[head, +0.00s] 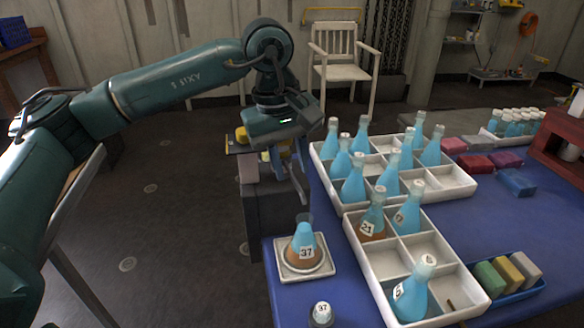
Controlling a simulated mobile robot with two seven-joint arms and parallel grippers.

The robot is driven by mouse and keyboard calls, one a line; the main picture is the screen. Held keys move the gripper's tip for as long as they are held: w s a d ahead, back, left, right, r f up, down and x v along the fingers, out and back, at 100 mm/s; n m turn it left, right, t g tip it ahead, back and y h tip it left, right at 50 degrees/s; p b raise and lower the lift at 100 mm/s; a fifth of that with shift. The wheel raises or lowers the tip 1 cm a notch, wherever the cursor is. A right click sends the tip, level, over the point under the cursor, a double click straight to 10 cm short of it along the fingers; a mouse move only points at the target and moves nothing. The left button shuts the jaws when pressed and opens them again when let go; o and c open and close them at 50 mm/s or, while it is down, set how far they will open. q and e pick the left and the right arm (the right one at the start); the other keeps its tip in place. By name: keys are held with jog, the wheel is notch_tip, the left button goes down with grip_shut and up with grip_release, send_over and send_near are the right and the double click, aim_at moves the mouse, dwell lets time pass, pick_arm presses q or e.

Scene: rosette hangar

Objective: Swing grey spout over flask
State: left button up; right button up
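A conical flask labelled 37 (304,248) stands upright on a white square tray (287,274) at the near left corner of the blue table. It shows blue above and orange-brown below. My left gripper (291,172) points down beyond this flask, by the table's left edge, above a grey stand (272,212). The fingers are small and partly merge with what is behind them, so their opening is unclear. My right gripper is not in view.
White divided crates (352,255) hold several blue flasks, some with brown at the base. A small bottle labelled 37 (321,314) stands at the near edge. Coloured blocks (517,182) lie on the blue table (475,232). A white chair (343,62) stands behind.

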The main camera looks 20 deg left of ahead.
pick_arm(q)
notch_tip(320, 180, up, 11)
jog(key=s+a+p, duration=0.1)
jog(key=shift+a, duration=0.15)
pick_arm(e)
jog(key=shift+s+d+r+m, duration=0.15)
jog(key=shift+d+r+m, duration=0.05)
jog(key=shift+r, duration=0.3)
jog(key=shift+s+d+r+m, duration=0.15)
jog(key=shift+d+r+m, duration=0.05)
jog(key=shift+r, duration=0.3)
pick_arm(q)
jog(key=shift+s, duration=0.1)
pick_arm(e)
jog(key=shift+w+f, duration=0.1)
pick_arm(q)
jog(key=shift+s+f, duration=0.1)
